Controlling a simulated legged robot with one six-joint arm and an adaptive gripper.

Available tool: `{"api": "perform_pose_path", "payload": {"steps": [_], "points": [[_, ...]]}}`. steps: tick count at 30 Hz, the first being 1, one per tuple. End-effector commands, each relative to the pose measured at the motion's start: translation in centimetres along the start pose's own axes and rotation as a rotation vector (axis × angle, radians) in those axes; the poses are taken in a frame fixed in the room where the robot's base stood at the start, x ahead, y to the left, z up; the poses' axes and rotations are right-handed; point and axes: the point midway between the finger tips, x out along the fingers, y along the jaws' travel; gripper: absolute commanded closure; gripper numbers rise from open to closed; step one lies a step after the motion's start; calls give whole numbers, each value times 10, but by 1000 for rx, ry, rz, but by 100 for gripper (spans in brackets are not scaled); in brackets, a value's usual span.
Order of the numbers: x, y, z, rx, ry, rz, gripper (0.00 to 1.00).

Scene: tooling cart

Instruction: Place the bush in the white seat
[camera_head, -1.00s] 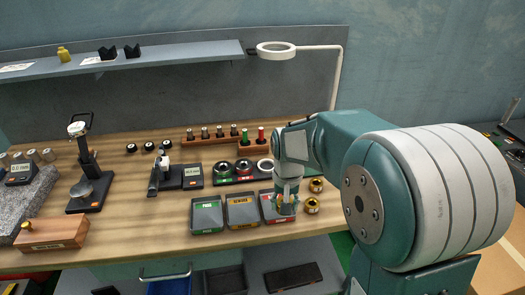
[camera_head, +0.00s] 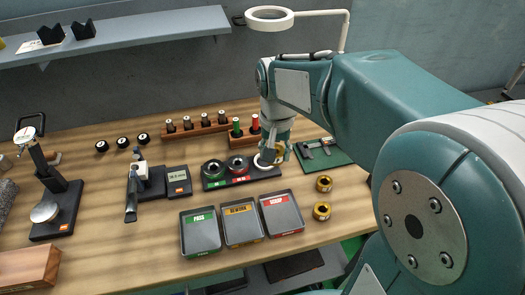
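A dark seat block (camera_head: 214,184) on the bench holds a green-ringed seat (camera_head: 214,169), a red-ringed seat (camera_head: 238,165) and, at its right end, a white seat (camera_head: 261,164) partly hidden by my gripper. My gripper (camera_head: 272,158) points down right at the white seat. Its fingers are small and overlap the seat, so I cannot tell whether they hold a bush or touch the seat. Two brass bushes (camera_head: 324,183) (camera_head: 321,211) stand on the bench to the right of the trays.
Three empty trays stand in front: green-labelled (camera_head: 200,238), yellow-labelled (camera_head: 243,230) and red-labelled (camera_head: 282,220). Plug gauges stand in a wooden rack (camera_head: 195,138) behind. A caliper lies on a green mat (camera_head: 327,157) at right. A ring lamp (camera_head: 269,17) hangs above the bench's back.

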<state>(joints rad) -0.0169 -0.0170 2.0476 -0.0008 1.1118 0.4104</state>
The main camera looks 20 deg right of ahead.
Motion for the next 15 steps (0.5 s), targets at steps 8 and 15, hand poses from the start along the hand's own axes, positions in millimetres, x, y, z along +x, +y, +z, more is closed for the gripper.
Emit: {"api": "perform_pose_path", "payload": {"steps": [8,15], "points": [[24,-18,-49,0,-1,0,100],[62,-30,-82,0,-1,0,100]]}}
